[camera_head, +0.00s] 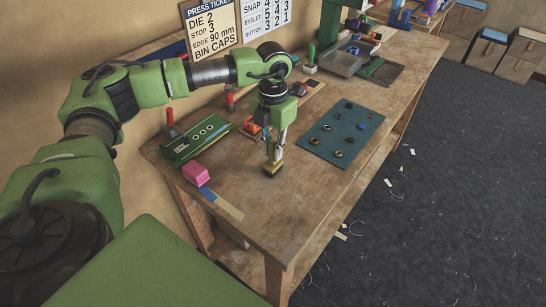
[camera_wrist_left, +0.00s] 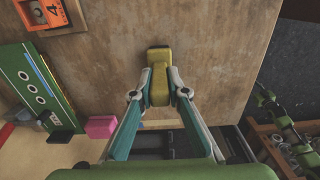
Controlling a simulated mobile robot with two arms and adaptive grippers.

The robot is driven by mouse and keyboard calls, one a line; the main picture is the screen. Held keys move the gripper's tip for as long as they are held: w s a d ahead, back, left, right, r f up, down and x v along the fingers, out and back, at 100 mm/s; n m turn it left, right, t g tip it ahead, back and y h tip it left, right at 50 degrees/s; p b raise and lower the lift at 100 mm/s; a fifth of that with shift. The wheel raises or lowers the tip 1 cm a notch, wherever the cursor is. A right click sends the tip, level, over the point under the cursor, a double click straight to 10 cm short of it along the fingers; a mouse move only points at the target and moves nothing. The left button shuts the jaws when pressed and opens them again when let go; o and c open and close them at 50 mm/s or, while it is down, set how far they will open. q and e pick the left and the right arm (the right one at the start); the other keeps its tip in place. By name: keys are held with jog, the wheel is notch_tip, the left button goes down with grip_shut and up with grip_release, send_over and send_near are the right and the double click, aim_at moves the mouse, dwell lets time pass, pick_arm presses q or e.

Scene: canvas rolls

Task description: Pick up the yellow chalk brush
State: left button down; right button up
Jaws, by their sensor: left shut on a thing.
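The yellow chalk brush (camera_head: 272,170) is at the near part of the wooden workbench, below my left gripper (camera_head: 272,158). In the left wrist view the brush (camera_wrist_left: 159,60) lies lengthwise between the two fingertips of my left gripper (camera_wrist_left: 159,90), which are shut on its sides. Its far end sticks out beyond the fingers. I cannot tell whether its dark underside touches the bench or is just clear of it. My right gripper is not in view.
A pink block (camera_head: 196,173) and a green board with a red-handled lever (camera_head: 197,142) are left of the brush. A teal mat (camera_head: 318,140) with small rings lies to the right. Trays (camera_head: 342,61) stand farther back. Bare wood surrounds the brush.

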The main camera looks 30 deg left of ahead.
pick_arm(q)
jog(key=shift+r, duration=0.1)
jog(key=shift+r+b, duration=0.6)
jog(key=s+d+r+b, duration=0.2)
jog(key=d+r, duration=0.4)
jog(key=s+d+r+b, duration=0.2)
jog(key=d+r+b, duration=0.1)
jog(key=d+r, duration=0.2)
jog(key=shift+s+d+r, duration=0.35)
jog(key=shift+d, duration=0.75)
